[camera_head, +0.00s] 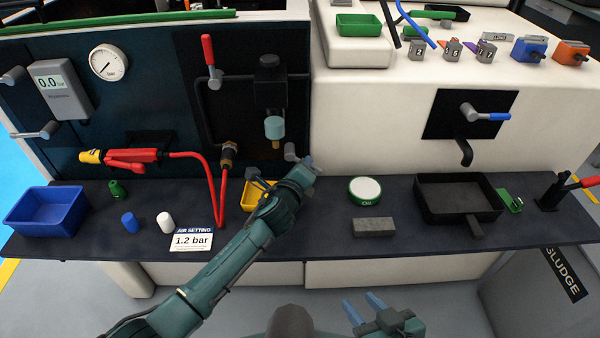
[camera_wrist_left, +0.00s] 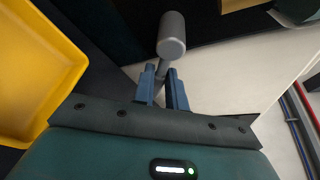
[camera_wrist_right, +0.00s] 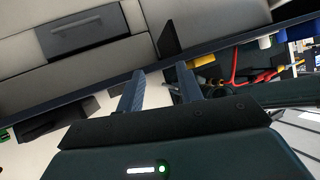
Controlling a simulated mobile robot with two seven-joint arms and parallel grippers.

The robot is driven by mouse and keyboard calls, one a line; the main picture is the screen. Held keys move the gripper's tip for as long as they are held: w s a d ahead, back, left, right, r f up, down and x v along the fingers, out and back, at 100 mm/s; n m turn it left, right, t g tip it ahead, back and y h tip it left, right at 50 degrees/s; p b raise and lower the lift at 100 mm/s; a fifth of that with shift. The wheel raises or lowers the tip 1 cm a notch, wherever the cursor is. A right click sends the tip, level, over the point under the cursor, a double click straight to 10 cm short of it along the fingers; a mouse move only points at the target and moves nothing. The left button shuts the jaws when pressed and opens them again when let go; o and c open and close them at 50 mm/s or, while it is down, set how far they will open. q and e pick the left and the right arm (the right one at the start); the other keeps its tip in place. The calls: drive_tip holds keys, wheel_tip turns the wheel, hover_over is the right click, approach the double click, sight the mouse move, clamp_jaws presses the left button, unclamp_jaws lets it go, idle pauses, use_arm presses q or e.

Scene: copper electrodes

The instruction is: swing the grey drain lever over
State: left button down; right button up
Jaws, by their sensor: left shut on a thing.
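The grey drain lever (camera_head: 291,151) is low on the dark panel, left of the white housing, and is partly hidden by my left gripper (camera_head: 310,164). In the left wrist view its thick round grey end (camera_wrist_left: 171,36) sits just beyond the fingertips. The left fingers (camera_wrist_left: 164,84) are closed on its thinner stem. My right gripper (camera_head: 364,304) is in front of the shelf, away from the lever. Its fingers (camera_wrist_right: 162,88) are apart with nothing between them.
A yellow tray (camera_head: 254,197) stands below the lever, beside my left wrist. The dark shelf (camera_head: 330,212) also holds a round green-and-white pad (camera_head: 365,189), a grey block (camera_head: 374,227) and a black pan (camera_head: 457,199). A red hose (camera_head: 211,190) hangs to the left.

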use_arm(q)
drive_tip(key=n, duration=0.1)
drive_tip(key=n+b, duration=0.1)
drive_tip(key=h+b, duration=0.1)
drive_tip(key=shift+d+r+n+t, duration=0.25)
drive_tip(key=shift+r+n+t, duration=0.05)
drive_tip(key=shift+n+t, duration=0.1)
drive_tip(key=shift+r+n+b, duration=0.15)
drive_tip(key=shift+n+b, duration=0.25)
drive_tip(key=shift+b, duration=0.1)
drive_tip(key=shift+r+n+t+h+b, duration=0.35)
drive_tip(key=shift+n+t+b, duration=0.15)
drive_tip(key=shift+n+b, duration=0.2)
drive_tip(key=shift+r+n+b, duration=0.25)
drive_tip(key=shift+n+b, duration=0.1)
drive_tip(key=shift+n, duration=0.15)
use_arm(e)
drive_tip(key=shift+s+d+f+m+t, duration=0.3)
drive_tip(key=shift+d+t, duration=0.35)
drive_tip(key=shift+t, duration=0.05)
use_arm(q)
drive_tip(key=shift+d, duration=0.1)
drive_tip(key=c, duration=1.4)
unclamp_jaws()
drive_tip(key=shift+r, duration=0.1)
drive_tip(key=shift+c, duration=0.2)
use_arm(e)
drive_tip(key=shift+a, duration=0.1)
